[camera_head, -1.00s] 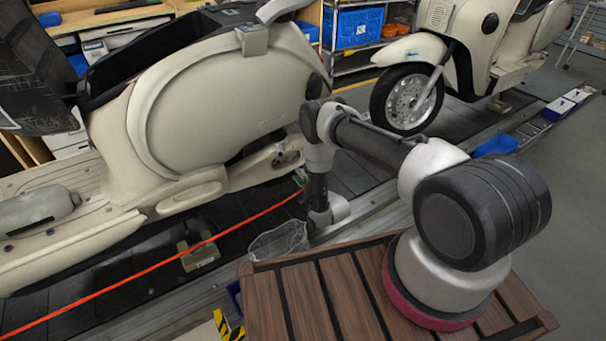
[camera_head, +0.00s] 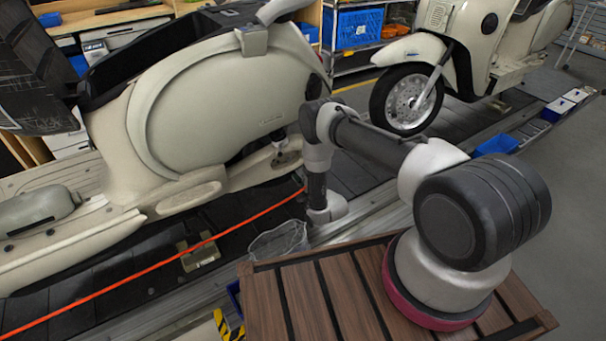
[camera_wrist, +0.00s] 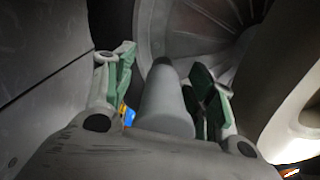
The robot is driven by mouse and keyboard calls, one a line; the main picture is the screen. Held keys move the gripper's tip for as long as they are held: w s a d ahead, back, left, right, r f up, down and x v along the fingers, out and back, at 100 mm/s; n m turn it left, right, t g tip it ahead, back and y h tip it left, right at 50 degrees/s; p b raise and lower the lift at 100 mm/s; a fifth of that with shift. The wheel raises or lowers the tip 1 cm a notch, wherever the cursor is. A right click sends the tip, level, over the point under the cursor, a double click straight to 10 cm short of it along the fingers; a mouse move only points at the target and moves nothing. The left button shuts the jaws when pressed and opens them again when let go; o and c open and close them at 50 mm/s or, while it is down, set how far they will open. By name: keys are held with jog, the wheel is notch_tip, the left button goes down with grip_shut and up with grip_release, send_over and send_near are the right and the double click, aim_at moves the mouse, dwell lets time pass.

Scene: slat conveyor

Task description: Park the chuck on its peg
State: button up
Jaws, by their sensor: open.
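My gripper (camera_wrist: 164,72) is open in the wrist view, with one green-padded finger on each side. A smooth grey rounded cylinder (camera_wrist: 167,105) with a dark tip stands between the fingers. Gaps show beside it, so the fingers are not closed on it. I cannot tell whether this cylinder is the chuck, the peg or another part. In the head view my arm reaches down beside the near cream scooter (camera_head: 215,95); my fingers cannot be made out there. Neither chuck nor peg can be identified for certain in that view.
Behind the fingers is a large ribbed grey round surface (camera_wrist: 205,35), close by. An orange line (camera_head: 150,265) crosses the dark conveyor slats. A second scooter (camera_head: 460,40) stands behind.

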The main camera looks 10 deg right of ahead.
jog(key=shift+w+a+r, duration=0.25)
jog(key=shift+w+r, duration=0.25)
jog(key=shift+r, duration=0.1)
grip_shut()
jog(key=shift+a, duration=0.1)
jog(key=shift+s+f, duration=0.1)
jog(key=shift+s, duration=0.25)
jog(key=shift+v, duration=1.1)
jog(key=shift+d+f+v, duration=0.1)
jog(key=shift+v, duration=0.8)
jog(key=shift+d+f+v, duration=0.15)
jog(key=shift+v, duration=0.75)
